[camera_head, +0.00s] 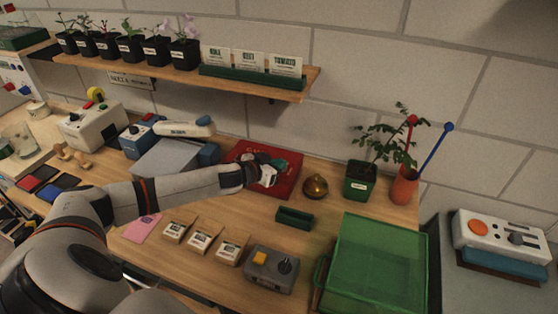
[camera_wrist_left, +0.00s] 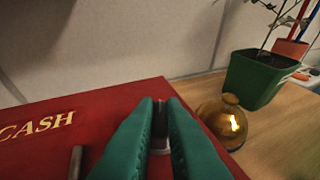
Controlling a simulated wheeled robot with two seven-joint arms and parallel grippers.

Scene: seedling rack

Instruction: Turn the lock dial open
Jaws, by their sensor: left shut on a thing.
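A red cash box (camera_head: 289,182) lies on the wooden bench near the wall, and its red top with gold CASH lettering fills the lower left of the left wrist view (camera_wrist_left: 110,98). My left gripper (camera_head: 279,164) is over the box, its green fingers pointing at it. In the left wrist view the fingers (camera_wrist_left: 160,103) are closed around a small dark and grey part, which looks like the lock dial (camera_wrist_left: 160,138). The fingers hide most of it, so its turn cannot be read. A grey bar (camera_wrist_left: 75,162) stands left of the fingers. My right gripper is not in view.
A brass bell-like object (camera_head: 315,186) stands just right of the box, with a green plant pot (camera_head: 358,186) beyond. A small green tray (camera_head: 295,218), a grey control box (camera_head: 270,276) and a green crate (camera_head: 345,230) are nearer. A shelf (camera_head: 170,73) hangs above.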

